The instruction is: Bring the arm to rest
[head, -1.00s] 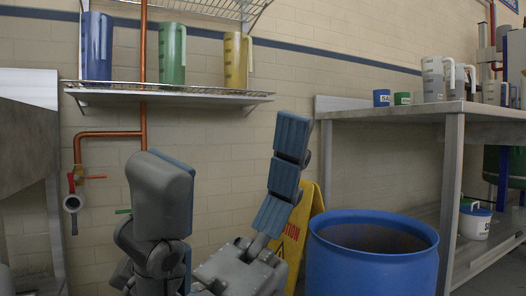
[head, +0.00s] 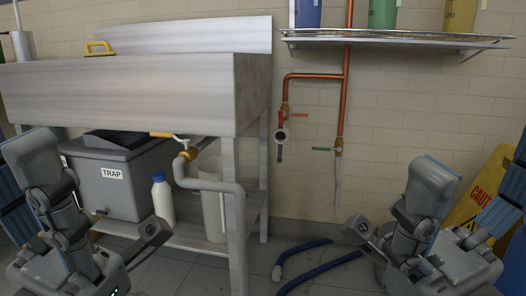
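My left gripper (head: 85,205) is at the lower left of the head view, in front of the sink unit. Its jointed grey fingers with blue pads are spread apart and hold nothing that I can see. My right gripper (head: 430,205) is at the lower right, in front of the brick wall and a yellow caution sign (head: 468,205). Its fingers are also spread apart with nothing visible between them. Both arms are partly cut off by the picture's edges.
A steel sink unit (head: 130,95) stands at the left. Below it are a grey TRAP box (head: 112,185), a white bottle (head: 162,198) and a pale container (head: 212,205). A blue hose (head: 322,272) lies on the floor.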

